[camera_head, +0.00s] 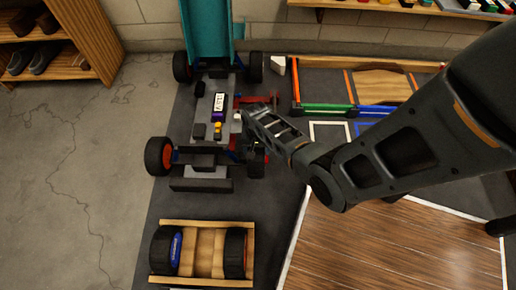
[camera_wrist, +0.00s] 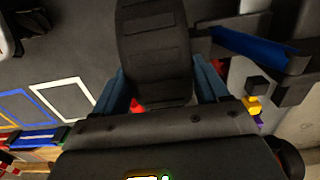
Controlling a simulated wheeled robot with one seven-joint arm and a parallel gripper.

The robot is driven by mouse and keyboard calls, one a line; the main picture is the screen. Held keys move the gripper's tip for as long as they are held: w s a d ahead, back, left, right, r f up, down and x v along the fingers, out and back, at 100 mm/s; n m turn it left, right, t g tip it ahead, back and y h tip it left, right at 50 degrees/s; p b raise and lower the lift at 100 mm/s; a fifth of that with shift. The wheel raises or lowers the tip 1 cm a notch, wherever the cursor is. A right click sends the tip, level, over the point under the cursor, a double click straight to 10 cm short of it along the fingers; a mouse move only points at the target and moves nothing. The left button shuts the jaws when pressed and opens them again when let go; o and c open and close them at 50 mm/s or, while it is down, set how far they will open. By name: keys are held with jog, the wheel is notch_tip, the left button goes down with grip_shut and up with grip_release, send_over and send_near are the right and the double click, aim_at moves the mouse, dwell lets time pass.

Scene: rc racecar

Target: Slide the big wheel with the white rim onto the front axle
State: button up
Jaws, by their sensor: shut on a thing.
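The race car chassis (camera_head: 212,120) stands on the dark mat in the head view. My gripper (camera_wrist: 160,92) is shut on a big black tyre (camera_wrist: 155,45), with a blue-grey finger on either side of it in the wrist view. In the head view this wheel (camera_head: 257,163) is upright beside the chassis's near right corner, below my gripper (camera_head: 252,145). Its rim faces away or is hidden, so I cannot see white. The axle end there is hidden, and I cannot tell whether the wheel is around it or just beside it.
An orange-rimmed wheel (camera_head: 159,156) is at the chassis's near left corner. Two wheels (camera_head: 182,67) (camera_head: 255,67) are at its far end, by a teal body part (camera_head: 207,30). A wooden tray (camera_head: 207,223) with two wheels stands in front. Dividers (camera_head: 325,107) lie to the right.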

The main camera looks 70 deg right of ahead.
jog(key=shift+w+a, duration=0.15)
jog(key=shift+w, duration=0.45)
jog(key=o, duration=1.5)
jog(key=shift+o, duration=0.2)
notch_tip(320, 180, up, 8)
jog(key=p, duration=0.4)
jog(key=shift+f, duration=0.1)
